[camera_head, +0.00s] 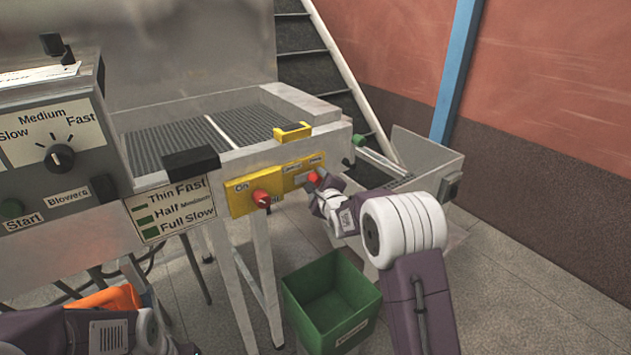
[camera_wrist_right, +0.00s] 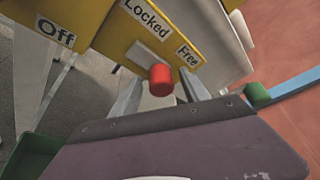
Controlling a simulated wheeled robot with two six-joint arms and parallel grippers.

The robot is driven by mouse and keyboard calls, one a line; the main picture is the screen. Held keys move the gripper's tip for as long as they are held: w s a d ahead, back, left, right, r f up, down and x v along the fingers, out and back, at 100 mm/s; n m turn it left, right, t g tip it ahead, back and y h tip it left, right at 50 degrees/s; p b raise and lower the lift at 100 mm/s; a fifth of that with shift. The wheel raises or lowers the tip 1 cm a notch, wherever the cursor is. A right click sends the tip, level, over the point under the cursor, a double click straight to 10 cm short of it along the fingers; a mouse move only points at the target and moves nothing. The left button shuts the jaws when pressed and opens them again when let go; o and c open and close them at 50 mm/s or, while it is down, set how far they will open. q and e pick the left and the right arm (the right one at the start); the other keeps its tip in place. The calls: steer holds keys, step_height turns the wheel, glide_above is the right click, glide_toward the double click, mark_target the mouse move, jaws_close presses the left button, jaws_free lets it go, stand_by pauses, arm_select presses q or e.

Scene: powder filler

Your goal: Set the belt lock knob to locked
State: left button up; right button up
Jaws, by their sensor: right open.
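The belt lock knob (camera_head: 313,177) is a small red knob at the right end of the yellow panel (camera_head: 240,207) in the head view. It sits toward the Free side of a grey plate (camera_wrist_right: 138,54), which shows bare toward the Locked label (camera_wrist_right: 147,18). The Free label (camera_wrist_right: 188,57) is close by. My right gripper (camera_wrist_right: 160,76) is open, its fingers on either side of the red knob in the wrist view; contact cannot be told. In the head view its fingers are mostly hidden by the wrist. My left arm shows at lower left, its gripper out of view.
Another red knob (camera_head: 262,198), with On and Off labels, is left on the same panel. A green bin (camera_head: 333,300) stands on the floor below. A grey chute (camera_head: 425,150) is at the right. A control box with a speed dial (camera_head: 59,157) stands at left.

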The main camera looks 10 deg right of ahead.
steer(key=shift+w+f, duration=0.2)
steer(key=shift+w, duration=0.5)
jaws_close()
stand_by(0.9)
